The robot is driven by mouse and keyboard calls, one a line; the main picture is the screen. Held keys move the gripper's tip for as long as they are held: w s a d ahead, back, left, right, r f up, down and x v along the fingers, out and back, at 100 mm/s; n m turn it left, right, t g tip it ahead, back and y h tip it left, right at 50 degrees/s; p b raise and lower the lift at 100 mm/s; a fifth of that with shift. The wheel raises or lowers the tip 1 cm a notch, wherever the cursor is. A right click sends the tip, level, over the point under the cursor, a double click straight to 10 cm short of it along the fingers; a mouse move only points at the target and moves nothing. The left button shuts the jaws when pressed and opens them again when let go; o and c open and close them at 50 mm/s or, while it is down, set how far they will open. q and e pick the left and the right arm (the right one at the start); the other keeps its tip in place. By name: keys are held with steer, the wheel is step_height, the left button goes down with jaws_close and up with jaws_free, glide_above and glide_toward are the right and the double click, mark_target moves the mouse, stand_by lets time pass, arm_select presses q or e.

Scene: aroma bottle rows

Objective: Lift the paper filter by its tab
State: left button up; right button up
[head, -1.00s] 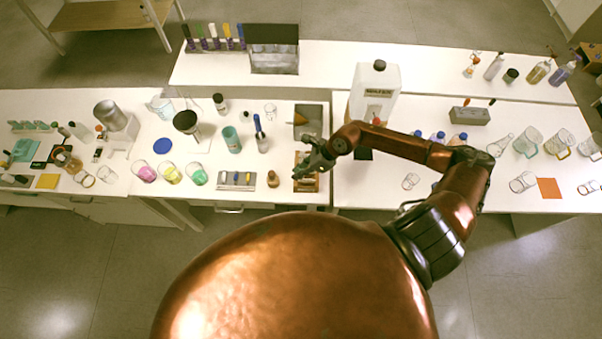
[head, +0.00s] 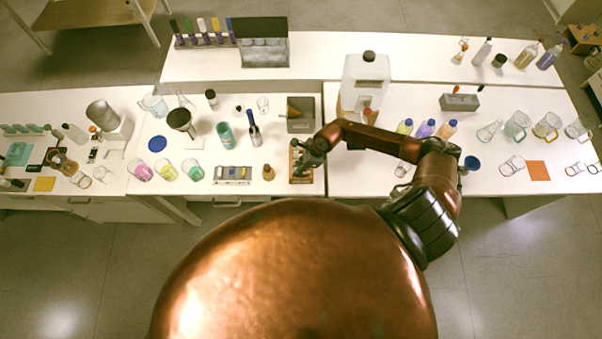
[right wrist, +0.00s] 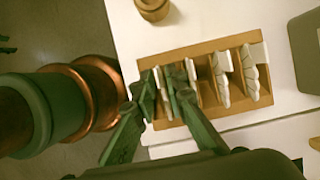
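A tan wooden box (right wrist: 208,98) with several slots holds white paper filters standing on edge, such as the one at the right (right wrist: 250,75). The box also shows in the head view (head: 301,178), near the front edge of the middle table. My right gripper (right wrist: 163,84) points down at the left end of the box, its two fingers apart. A pale filter edge (right wrist: 160,82) shows between the fingers; whether they touch it I cannot tell. The tab is not clear. My left gripper is in neither view.
A brown cork-like piece (right wrist: 152,8) stands beside the box, and a grey container (head: 301,114) stands behind it. A large white jug (head: 362,88) and several capped bottles (head: 426,128) stand to the right. A small rack (head: 232,174) lies to the left.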

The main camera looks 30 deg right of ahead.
jaws_close()
steer(key=shift+r, duration=0.25)
step_height(320, 180, up, 8)
steer(key=shift+r+b, duration=0.15)
steer(key=shift+b, duration=0.8)
step_height(320, 180, up, 11)
steer(key=p, duration=0.4)
steer(key=shift+r+p, duration=0.15)
steer(key=shift+p, duration=0.15)
steer(key=shift+s, duration=0.1)
